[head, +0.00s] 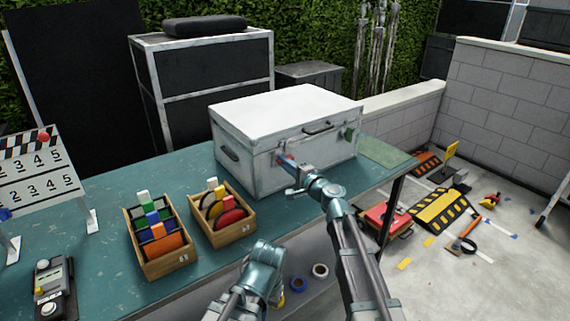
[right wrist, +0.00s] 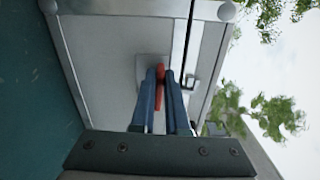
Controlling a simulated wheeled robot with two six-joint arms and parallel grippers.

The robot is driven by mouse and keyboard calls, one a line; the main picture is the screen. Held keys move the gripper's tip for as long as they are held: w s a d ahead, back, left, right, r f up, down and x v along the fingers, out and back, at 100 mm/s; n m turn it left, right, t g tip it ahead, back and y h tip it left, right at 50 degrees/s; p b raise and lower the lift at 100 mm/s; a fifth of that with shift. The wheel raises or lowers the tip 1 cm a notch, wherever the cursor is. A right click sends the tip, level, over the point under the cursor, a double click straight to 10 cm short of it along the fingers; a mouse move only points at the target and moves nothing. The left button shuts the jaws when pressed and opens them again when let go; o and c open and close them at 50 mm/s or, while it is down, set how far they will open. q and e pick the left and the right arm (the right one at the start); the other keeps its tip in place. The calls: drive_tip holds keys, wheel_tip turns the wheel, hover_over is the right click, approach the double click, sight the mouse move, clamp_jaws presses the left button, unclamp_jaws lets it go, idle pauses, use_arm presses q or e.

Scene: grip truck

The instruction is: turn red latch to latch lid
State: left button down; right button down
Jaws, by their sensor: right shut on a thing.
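A white case (head: 270,165) with a closed lid (head: 285,108) stands on the teal table. The red latch (head: 283,158) is on its front face, left of the handle; in the right wrist view the latch (right wrist: 160,75) shows as a red bar on a pale plate. My right gripper (head: 288,163) is at the front face, its blue fingers shut on the red latch; the fingers also show in the right wrist view (right wrist: 161,90) and hide part of it. A green latch (head: 350,134) sits at the right of the front face. My left gripper (head: 263,255) is low in front of the table; its fingertips are not clear.
Two wooden boxes (head: 158,262) (head: 222,236) with coloured pieces stand on the table left of the case. A scoreboard (head: 40,170) and a handheld device (head: 52,288) are farther left. Orange and yellow gear (head: 440,208) lies on the floor at right.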

drive_tip(key=shift+s+f+n, duration=0.1)
drive_tip(key=shift+n, duration=0.2)
idle(0.4)
drive_tip(key=c, duration=0.9)
unclamp_jaws()
drive_tip(key=v, duration=1.3)
drive_tip(key=shift+s+d, duration=0.25)
drive_tip(key=shift+s, duration=0.05)
